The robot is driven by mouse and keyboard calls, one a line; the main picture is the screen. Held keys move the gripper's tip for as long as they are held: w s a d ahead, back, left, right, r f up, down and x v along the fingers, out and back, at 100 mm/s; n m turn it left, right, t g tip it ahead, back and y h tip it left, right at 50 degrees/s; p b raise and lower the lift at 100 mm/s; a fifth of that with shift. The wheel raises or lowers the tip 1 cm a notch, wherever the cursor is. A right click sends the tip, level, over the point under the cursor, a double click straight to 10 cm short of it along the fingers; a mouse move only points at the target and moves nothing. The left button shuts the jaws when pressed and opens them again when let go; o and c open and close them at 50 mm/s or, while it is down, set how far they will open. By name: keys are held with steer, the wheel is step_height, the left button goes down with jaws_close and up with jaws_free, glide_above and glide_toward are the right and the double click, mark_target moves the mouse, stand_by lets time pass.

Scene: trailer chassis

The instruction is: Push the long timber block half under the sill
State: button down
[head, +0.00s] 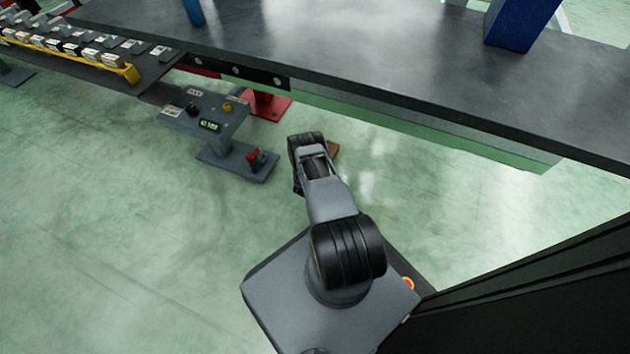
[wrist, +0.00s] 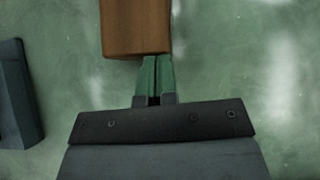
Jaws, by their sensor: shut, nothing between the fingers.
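The timber block (wrist: 136,25) is brown and lies at the top of the wrist view, its far end cut off by the frame. In the head view only a small brown piece of it (head: 333,149) shows beside my arm. My gripper (wrist: 157,62) has green fingers held together, with nothing between them. Its tips are at the near end of the block, right of that end's middle; I cannot tell whether they touch. In the head view my arm hides the gripper. The sill (head: 420,128) appears to be the long pale green beam under the dark deck, beyond the block.
A grey control stand (head: 210,118) with knobs and a red jack-like support (head: 265,103) are left of my arm. The dark deck (head: 400,70) overhangs the area ahead. A black panel (head: 540,290) stands at right. The green floor at left is clear.

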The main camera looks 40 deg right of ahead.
steer(key=a, duration=0.1)
steer(key=s+a+p, duration=0.1)
steer(key=s+a, duration=0.1)
steer(key=a, duration=0.1)
steer(key=shift+r, duration=0.15)
steer(key=p+v, duration=0.5)
steer(key=v, duration=0.4)
steer(key=shift+r, duration=0.2)
